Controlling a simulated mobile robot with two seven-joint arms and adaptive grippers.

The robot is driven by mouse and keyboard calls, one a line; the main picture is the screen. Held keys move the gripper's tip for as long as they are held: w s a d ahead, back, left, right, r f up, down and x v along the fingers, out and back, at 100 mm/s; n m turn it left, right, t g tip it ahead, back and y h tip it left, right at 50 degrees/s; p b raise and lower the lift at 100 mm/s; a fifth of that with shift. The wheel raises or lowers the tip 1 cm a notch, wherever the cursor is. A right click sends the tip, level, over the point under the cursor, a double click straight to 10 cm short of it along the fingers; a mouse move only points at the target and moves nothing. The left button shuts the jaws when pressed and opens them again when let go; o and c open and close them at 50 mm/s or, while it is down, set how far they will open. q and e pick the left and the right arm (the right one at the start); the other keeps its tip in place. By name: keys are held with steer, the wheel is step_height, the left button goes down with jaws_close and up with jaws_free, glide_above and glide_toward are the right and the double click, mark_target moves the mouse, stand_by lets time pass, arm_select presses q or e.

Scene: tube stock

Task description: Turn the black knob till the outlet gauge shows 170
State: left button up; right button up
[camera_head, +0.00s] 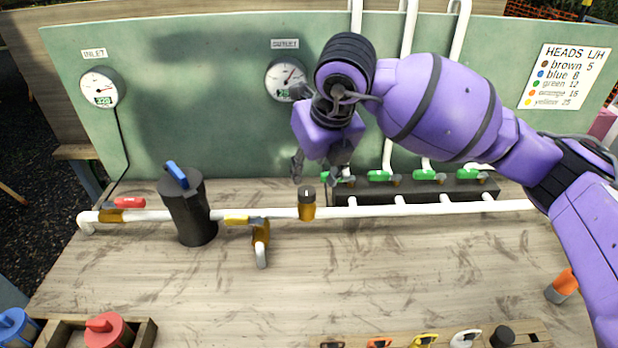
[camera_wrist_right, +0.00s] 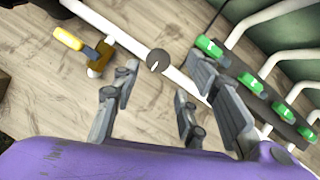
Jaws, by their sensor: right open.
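The black knob (camera_head: 307,193) sits on top of a brass regulator body on the white pipe, with a pale mark on its top. In the right wrist view the knob (camera_wrist_right: 158,61) shows just beyond the fingertips. My right gripper (camera_head: 321,170) is open and empty, pointing down above and slightly right of the knob, apart from it. The outlet gauge (camera_head: 284,80) is on the green panel; its needle points up and right, and its digital readout is partly covered by my gripper, seeming to start with 2. My left gripper is not in view.
The inlet gauge (camera_head: 101,88) reads about 320. A red-handled valve (camera_head: 128,202), a black canister (camera_head: 190,215) and a yellow-handled valve (camera_head: 245,221) stand left of the knob. Several green-handled valves (camera_head: 380,176) are close on the right. The front board is mostly clear.

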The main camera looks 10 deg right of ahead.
mark_target(303, 192)
steer(key=x, duration=0.6)
steer(key=shift+s+a+f, duration=0.2)
steer(key=shift+s+a, duration=0.1)
steer(key=shift+s, duration=0.05)
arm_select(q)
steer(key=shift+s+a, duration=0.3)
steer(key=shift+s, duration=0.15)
arm_select(e)
steer(key=shift+w+f, duration=0.15)
steer(key=shift+f, duration=0.25)
steer(key=c, duration=0.8)
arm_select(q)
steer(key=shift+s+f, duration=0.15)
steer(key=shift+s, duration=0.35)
arm_select(e)
steer(key=shift+c, duration=1)
steer(key=shift+a, duration=0.1)
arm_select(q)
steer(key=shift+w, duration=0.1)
arm_select(e)
steer(key=shift+r, duration=0.1)
